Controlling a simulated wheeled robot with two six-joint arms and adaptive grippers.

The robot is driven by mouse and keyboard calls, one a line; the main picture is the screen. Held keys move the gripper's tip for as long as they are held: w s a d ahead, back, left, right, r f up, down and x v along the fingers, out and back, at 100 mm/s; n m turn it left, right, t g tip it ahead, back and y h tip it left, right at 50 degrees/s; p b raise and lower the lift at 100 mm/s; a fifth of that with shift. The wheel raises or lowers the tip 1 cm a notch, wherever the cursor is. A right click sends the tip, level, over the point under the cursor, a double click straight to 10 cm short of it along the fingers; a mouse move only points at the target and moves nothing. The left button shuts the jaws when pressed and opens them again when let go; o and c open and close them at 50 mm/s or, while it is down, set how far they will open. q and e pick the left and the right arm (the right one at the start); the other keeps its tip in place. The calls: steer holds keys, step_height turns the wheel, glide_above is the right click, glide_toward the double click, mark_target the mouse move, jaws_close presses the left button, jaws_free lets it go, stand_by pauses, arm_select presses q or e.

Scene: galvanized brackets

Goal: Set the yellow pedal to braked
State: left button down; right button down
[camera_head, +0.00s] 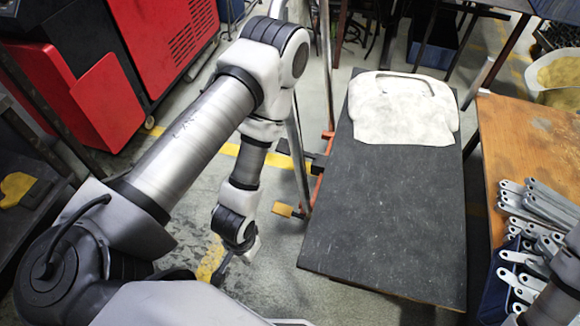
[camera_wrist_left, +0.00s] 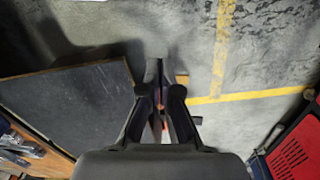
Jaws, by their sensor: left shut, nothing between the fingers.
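The yellow pedal (camera_head: 283,209) sticks out low at the left side of a cart with a dark flat top (camera_head: 385,220). It joins an orange-red lower frame (camera_head: 318,180). My left gripper (camera_head: 226,268) is shut and empty, pointing down over the floor, in front and left of the pedal in the head view and apart from it there. In the left wrist view the shut fingers (camera_wrist_left: 160,108) cover part of the frame, and a small yellow piece of the pedal (camera_wrist_left: 182,79) shows just beyond them. I cannot tell which setting the pedal is in. My right gripper is out of view.
A pale sack-like piece (camera_head: 405,108) lies on the cart's far end. Grey brackets (camera_head: 535,205) lie on an orange-brown table (camera_head: 525,135) at right. A red machine (camera_head: 165,40) stands at back left. Open floor (camera_head: 270,260) lies left of the cart.

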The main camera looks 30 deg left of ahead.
arm_select(q)
steer(key=shift+s, duration=0.1)
steer(key=w+a+f+t+y+b, duration=0.1)
steer(key=w+a+f+t+b, duration=0.2)
steer(key=f+b, duration=1)
steer(key=w+a+f+t+y+b, duration=0.2)
steer(key=w+f+t+b, duration=0.5)
steer(key=w+f+b, duration=0.7)
steer(key=w+a+f+t+y+b, duration=0.1)
steer(key=w+a+f+t+b, duration=0.3)
steer(key=w+f+b, duration=0.5)
step_height(320, 180, down, 4)
steer(key=b, duration=0.5)
steer(key=shift+a+f+t+y, duration=0.15)
steer(key=shift+a+t+y, duration=0.25)
steer(key=shift+w, duration=0.15)
